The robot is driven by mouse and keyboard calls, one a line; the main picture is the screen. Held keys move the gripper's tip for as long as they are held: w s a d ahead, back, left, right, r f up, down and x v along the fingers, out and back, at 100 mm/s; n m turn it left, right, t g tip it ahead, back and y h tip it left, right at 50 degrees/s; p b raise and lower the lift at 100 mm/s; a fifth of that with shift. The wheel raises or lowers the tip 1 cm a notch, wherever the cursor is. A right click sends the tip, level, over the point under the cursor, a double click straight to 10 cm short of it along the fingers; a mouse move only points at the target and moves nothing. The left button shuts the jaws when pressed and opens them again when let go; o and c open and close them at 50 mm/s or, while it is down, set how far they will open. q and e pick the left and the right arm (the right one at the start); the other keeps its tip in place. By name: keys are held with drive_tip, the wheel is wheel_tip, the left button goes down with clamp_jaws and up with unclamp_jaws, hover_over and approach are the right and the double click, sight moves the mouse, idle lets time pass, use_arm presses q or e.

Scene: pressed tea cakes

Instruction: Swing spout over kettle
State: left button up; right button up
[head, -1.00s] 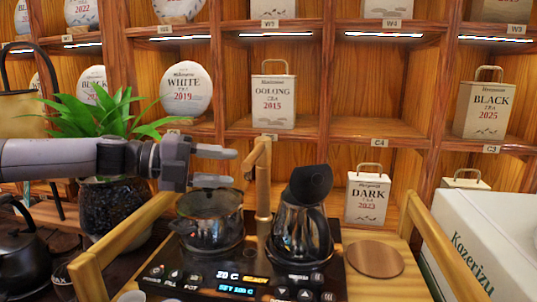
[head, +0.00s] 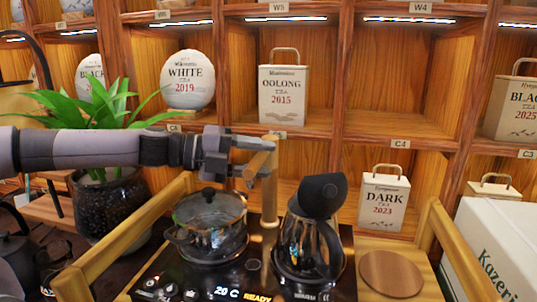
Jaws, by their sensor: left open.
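The spout (head: 269,195) is a wooden post with a short arm at its top, standing behind the induction hob between two vessels. Its top arm points toward me and a little left. My right gripper is out of view.
A lidded glass pot (head: 210,232) stands on the hob's left side, below my left gripper. A round wooden board (head: 391,273) lies right of the kettle. A potted plant (head: 104,205) stands at left under my left arm.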

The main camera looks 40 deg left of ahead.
use_arm(q)
drive_tip(key=shift+p+x, duration=0.35)
drive_tip(key=shift+x, duration=0.75)
drive_tip(key=shift+c, duration=0.3)
clamp_jaws()
